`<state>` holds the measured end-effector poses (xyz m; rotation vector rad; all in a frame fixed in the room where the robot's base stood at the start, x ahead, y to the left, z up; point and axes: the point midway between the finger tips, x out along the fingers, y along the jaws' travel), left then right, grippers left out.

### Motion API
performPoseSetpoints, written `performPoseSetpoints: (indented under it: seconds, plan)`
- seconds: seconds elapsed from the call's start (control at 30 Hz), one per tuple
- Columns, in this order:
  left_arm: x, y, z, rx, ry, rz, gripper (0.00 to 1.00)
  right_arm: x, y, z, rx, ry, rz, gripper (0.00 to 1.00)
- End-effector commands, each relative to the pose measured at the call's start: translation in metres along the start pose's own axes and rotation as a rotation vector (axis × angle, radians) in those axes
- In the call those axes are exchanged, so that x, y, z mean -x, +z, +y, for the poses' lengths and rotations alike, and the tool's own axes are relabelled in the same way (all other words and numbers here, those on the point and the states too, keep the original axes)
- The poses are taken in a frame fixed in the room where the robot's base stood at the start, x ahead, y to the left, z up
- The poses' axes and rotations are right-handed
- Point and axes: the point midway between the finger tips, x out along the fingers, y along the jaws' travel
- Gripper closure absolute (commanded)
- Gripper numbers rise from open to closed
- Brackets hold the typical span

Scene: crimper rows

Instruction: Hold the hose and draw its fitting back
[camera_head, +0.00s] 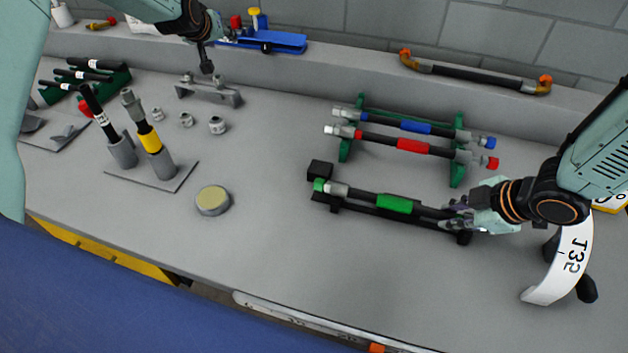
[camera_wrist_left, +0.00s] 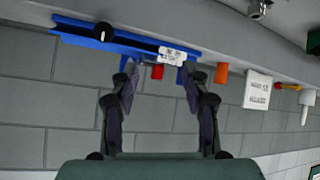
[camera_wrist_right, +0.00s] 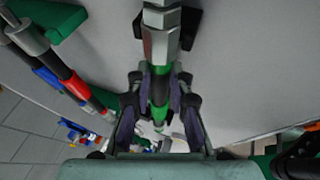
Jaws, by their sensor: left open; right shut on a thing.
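The hose with a green band (camera_head: 395,203) lies in a low black cradle (camera_head: 335,207) in the middle right of the bench. Its left end has a grey metal fitting and a green cap (camera_head: 319,184). My right gripper (camera_head: 458,211) is shut on the hose's right end. My left gripper (camera_head: 206,66) is open and empty, high over the back left of the bench. Its fingers (camera_wrist_left: 160,80) stand apart in the left wrist view.
Behind the cradle, green stands (camera_head: 458,175) hold hoses with blue (camera_head: 415,127) and red (camera_head: 412,146) bands. A round tin (camera_head: 212,200), loose nuts and a plate with upright hoses (camera_head: 150,138) are left. A white 135 dial (camera_head: 572,262) curves at right. The front middle is clear.

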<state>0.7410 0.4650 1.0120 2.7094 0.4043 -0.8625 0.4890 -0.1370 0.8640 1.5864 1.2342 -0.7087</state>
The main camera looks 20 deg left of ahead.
Motion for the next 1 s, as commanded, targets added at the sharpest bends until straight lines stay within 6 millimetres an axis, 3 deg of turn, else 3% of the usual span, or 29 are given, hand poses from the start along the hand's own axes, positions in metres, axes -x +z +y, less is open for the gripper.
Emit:
performPoseSetpoints:
  seconds: [0.37,0.57,0.77,1.0]
  plan:
    - [-0.009,0.037,0.038,-0.504,0.158,0.144,0.53,0.0,0.0,0.001,0.0,0.002,0.001,1.0]
    - [-0.004,0.073,0.063,-0.764,0.321,0.213,0.53,0.0,0.0,0.001,0.0,0.002,0.001,1.0]
    - [0.014,0.123,0.093,-0.988,0.543,0.275,0.53,0.0,0.0,0.001,0.0,0.002,0.001,1.0]
    - [0.057,0.2,0.12,-1.187,0.878,0.334,0.53,0.0,0.0,0.001,0.0,0.002,0.001,1.0]
